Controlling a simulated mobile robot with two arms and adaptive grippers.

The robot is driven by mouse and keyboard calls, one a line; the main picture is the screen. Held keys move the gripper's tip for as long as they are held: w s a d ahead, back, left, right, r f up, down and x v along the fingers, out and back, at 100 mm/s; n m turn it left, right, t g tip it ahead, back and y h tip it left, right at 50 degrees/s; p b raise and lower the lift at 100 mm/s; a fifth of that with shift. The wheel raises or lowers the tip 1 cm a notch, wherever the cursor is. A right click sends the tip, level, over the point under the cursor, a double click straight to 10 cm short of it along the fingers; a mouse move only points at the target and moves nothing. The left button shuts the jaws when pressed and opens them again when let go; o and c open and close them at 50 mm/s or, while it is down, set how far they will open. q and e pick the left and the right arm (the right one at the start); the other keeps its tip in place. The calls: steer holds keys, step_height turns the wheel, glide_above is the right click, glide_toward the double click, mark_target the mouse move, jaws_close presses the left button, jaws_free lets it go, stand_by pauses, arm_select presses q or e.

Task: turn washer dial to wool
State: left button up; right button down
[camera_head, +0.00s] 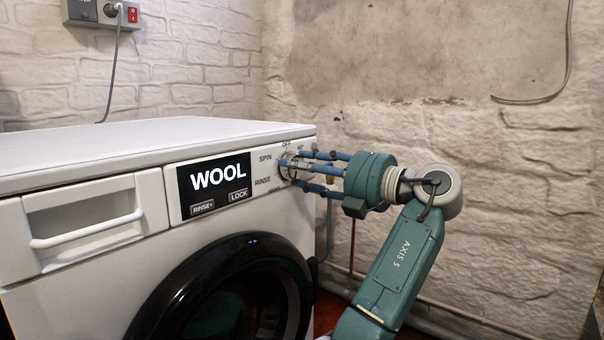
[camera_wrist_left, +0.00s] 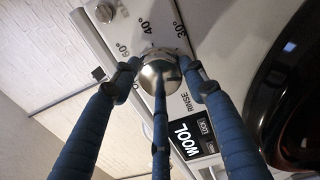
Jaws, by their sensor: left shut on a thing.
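A white washer (camera_head: 100,300) stands at the left in the head view. Its black display (camera_head: 213,184) reads WOOL, and the wrist view shows the same display (camera_wrist_left: 187,140). The silver dial (camera_head: 288,166) sits at the right end of the washer's control panel. My left gripper (camera_head: 296,169) is teal with blue fingers and is shut on the dial. In the left wrist view its blue fingers surround the round metal dial (camera_wrist_left: 158,76). The dial's pointer is partly hidden by the middle finger. My right gripper is not in view.
The panel around the dial has printed labels such as SPIN and RINSE. A dark round door (camera_head: 230,290) is below the panel, and a drawer (camera_head: 85,220) is at its left. A brick wall (camera_head: 500,180) with pipes along its foot stands behind my arm.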

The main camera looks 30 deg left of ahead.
arm_select(q)
steer(key=shift+w+r+n, duration=0.1)
steer(key=shift+w+n, duration=0.1)
steer(key=shift+n, duration=0.1)
stand_by(0.4)
steer(key=o, duration=1.2)
steer(key=shift+w, duration=0.1)
steer(key=shift+s+d, duration=0.2)
steer(key=shift+d, duration=1.8)
steer(key=shift+s+d, duration=0.15)
steer(key=shift+d, duration=1.85)
steer(key=shift+s+d, duration=0.2)
steer(key=shift+d, duration=1.8)
